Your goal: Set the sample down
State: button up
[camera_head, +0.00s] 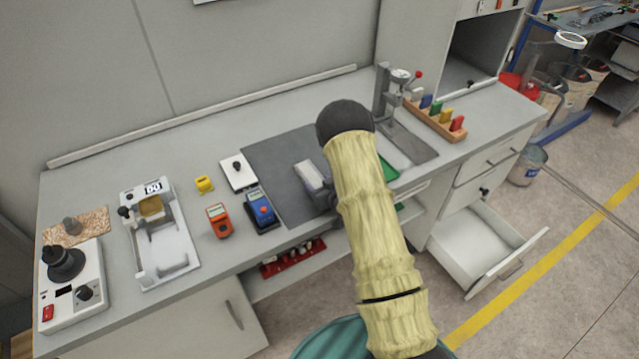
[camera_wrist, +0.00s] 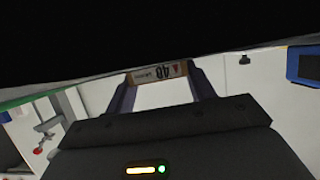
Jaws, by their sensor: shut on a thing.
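The sample (camera_head: 308,175) is a pale flat block seen over the dark mat (camera_head: 270,165) on the bench. My gripper (camera_wrist: 160,84) is shut on it. In the wrist view the sample (camera_wrist: 157,73) sits between the two fingers and shows a tan edge label with "40" and a small red mark. In the head view my gripper (camera_head: 322,196) is largely hidden behind my arm. Whether the sample touches the mat cannot be told.
Left of the mat stand a blue meter (camera_head: 261,208), an orange meter (camera_head: 218,220), a white plate with a black knob (camera_head: 238,172) and a white coater (camera_head: 160,240). Right are a press stand (camera_head: 408,135) and a rack of coloured blocks (camera_head: 436,118). A drawer (camera_head: 490,250) hangs open.

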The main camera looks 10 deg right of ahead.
jog(key=shift+f, duration=0.2)
jog(key=o, duration=1)
jog(key=shift+r, duration=0.1)
jog(key=shift+r, duration=0.15)
jog(key=b+v, duration=0.3)
jog(key=v, duration=0.9)
jog(key=shift+b, duration=0.35)
jog(key=shift+d, duration=0.1)
